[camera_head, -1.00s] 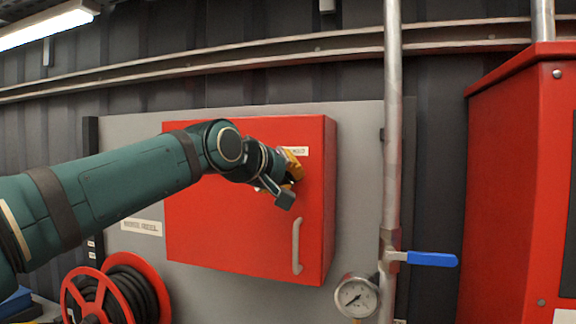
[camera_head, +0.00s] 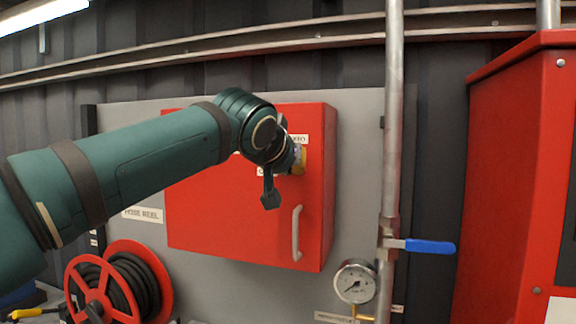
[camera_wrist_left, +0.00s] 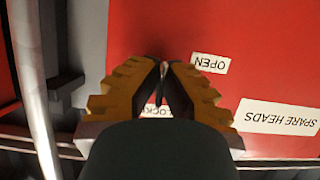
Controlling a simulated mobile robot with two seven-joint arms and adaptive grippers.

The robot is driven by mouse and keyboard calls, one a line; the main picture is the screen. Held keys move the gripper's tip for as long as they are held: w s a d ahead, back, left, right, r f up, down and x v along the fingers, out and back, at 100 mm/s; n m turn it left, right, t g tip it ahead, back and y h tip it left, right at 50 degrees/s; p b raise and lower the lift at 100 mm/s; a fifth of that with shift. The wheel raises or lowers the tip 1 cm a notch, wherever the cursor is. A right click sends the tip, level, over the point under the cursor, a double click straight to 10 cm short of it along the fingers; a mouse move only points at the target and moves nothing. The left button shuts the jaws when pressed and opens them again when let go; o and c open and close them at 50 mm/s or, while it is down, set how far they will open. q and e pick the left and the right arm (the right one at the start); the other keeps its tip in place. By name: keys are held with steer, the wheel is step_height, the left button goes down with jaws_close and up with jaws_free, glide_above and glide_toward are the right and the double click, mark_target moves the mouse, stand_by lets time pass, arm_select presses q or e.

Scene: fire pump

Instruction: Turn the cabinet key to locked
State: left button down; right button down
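The red cabinet (camera_head: 220,222) hangs on a grey panel, its door shut. My left gripper (camera_head: 299,161) is at the upper right of the door, its orange fingers against the key area and partly hidden by my wrist. In the left wrist view the two stepped orange fingers (camera_wrist_left: 162,68) come close together on a thin, pale metal piece, seemingly the cabinet key (camera_wrist_left: 163,69). An OPEN label (camera_wrist_left: 210,63) lies right of the fingertips. A partly covered LOCKED label (camera_wrist_left: 156,110) shows between the fingers. The key's exact angle is hard to tell. My right gripper is out of view.
The cabinet's grey handle (camera_head: 297,233) is below my gripper. A vertical pipe (camera_head: 393,130) with a blue valve lever (camera_head: 430,247) and a pressure gauge (camera_head: 355,282) stands to the right. A red hose reel (camera_head: 118,284) is at lower left.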

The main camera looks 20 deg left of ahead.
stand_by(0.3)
arm_select(q)
steer(key=c, duration=1.1)
jaws_free()
steer(key=shift+w+f, duration=0.1)
steer(key=shift+c, duration=0.2)
steer(key=v, duration=1.2)
